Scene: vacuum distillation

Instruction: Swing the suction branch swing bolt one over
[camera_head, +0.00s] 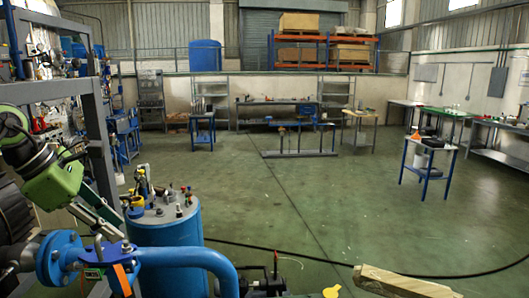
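A blue pipe flange (60,262) stands at the lower left, with a blue pipe (185,257) curving right from it. Small metal bolt parts (126,248) show at the joint between them, above an orange piece (122,278). I cannot tell which part is the suction branch swing bolt or how it sits. My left gripper (104,226) comes in from the left, below a green and black arm section. It is just above the flange and pipe joint; contact is unclear. Its fingers are small and partly lost against the pipework. My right gripper is not in view.
A grey frame post (97,130) rises close to my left arm. A wooden beam (400,282) lies at the bottom right, near a black hose. The middle floor is mostly clear.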

